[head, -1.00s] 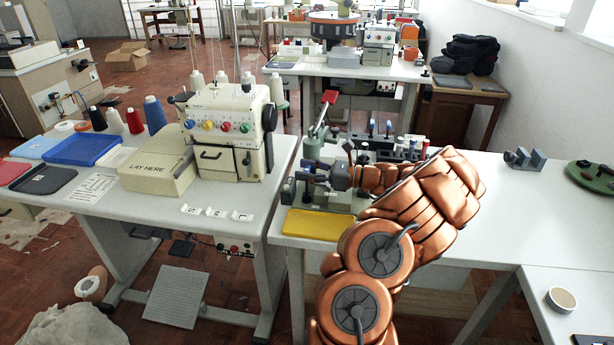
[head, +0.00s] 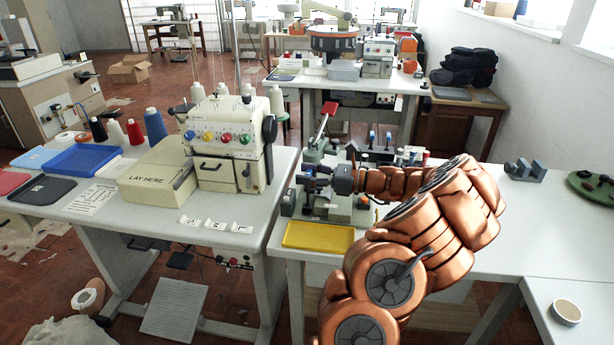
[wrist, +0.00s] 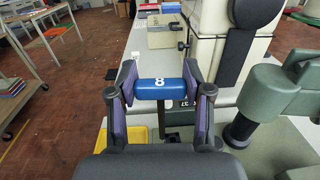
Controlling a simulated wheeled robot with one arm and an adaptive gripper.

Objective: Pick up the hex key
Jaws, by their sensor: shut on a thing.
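In the wrist view my gripper (wrist: 160,88) is shut on a blue cylindrical handle marked with a white 8 (wrist: 174,90), which I take to be the hex key's. The handle lies crosswise between the two purple-lined fingers. A dark upright part shows below it; I cannot tell whether it is the key's shaft or whether the key is clear of its support. In the head view my gripper (head: 310,180) is above the left end of the white bench, behind the yellow tray, and the held handle is hard to make out.
The yellow tray (head: 318,237) lies at the bench's front left edge. A green press with a red lever (head: 326,112) stands close behind my gripper. Blue-handled tools (head: 388,138) stand farther back. The sewing machine (head: 225,140) is on the left table. The right bench (head: 520,225) is mostly clear.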

